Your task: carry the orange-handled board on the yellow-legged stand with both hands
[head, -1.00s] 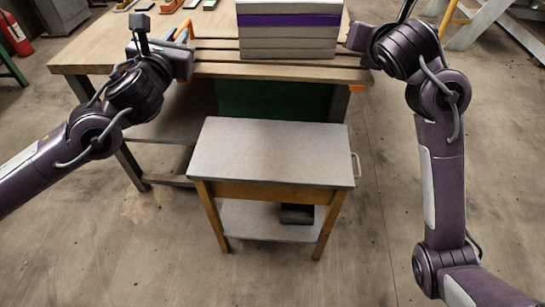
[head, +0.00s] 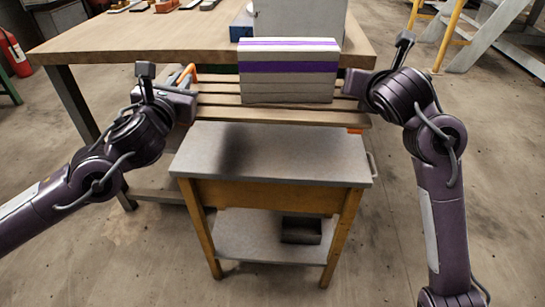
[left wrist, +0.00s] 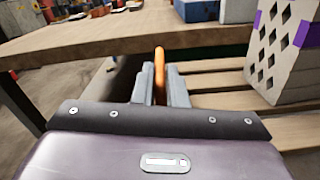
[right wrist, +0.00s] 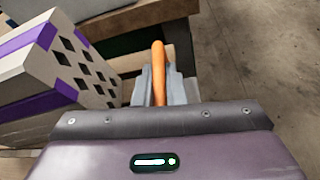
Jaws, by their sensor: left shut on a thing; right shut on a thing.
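The slatted wooden board (head: 225,100) carries a stack of grey hollow bricks with purple bands (head: 288,78). My left gripper (head: 187,88) is shut on the board's left orange handle (left wrist: 159,75). My right gripper (head: 358,85) is shut on its right orange handle (right wrist: 158,70), mostly hidden by the gripper in the head view. The board looks level, between the workbench and the stand. The yellow-legged stand (head: 275,165) has a grey top, nearer to me. The board's near edge meets the stand's far edge in the picture; the height gap cannot be told.
The wooden workbench (head: 130,45) is behind the board, with a grey box (head: 300,22) and small items on it. A dark block (head: 300,230) lies on the stand's lower shelf. Floor is clear on both sides of the stand. Yellow-railed steps (head: 480,40) stand at the back right.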

